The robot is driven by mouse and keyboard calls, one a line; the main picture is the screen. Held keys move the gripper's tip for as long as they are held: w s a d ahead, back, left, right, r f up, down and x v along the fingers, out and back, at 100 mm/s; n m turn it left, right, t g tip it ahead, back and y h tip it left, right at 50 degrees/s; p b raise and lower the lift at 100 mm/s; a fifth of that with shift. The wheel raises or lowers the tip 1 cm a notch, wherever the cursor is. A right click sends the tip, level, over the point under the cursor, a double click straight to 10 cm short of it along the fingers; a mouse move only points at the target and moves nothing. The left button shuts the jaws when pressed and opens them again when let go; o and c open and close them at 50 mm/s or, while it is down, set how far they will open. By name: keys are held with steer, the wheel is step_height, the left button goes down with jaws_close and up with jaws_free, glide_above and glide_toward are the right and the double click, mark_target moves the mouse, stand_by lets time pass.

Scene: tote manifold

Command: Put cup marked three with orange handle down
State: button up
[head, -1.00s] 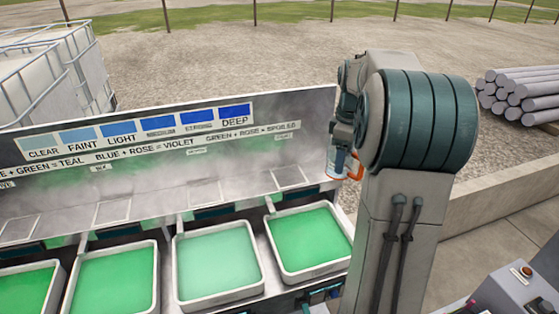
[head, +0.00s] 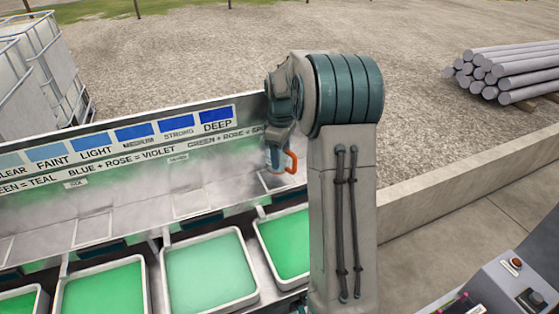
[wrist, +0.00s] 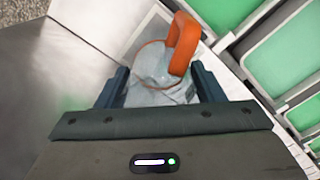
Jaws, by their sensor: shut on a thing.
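The cup with the orange handle is a clear cup (wrist: 152,68) with an orange rim, held between my gripper's fingers (wrist: 161,78) in the wrist view. Its orange handle (wrist: 183,43) points up and right there. In the head view the orange handle (head: 291,163) shows at the lower end of my gripper (head: 275,155), left of my arm. The cup hangs in front of the back panel, near the ledge behind the trays. I cannot tell whether its base touches the ledge. The number on the cup is not readable.
A ledge (head: 120,205) with outlined squares runs behind several green-filled trays; one tray (head: 210,270) is paler. The back panel (head: 130,155) carries blue colour swatches. Vapour blurs the ledge. A control box (head: 510,285) stands at the lower right, pipes (head: 510,70) behind.

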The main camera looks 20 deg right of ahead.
steer(key=shift+w+a+f, duration=0.15)
steer(key=shift+f, duration=0.05)
steer(key=shift+f+p, duration=0.5)
steer(key=shift+f, duration=1.4)
steer(key=shift+f, duration=0.2)
steer(key=o, duration=1)
steer(key=shift+c, duration=0.2)
steer(key=shift+r, duration=0.1)
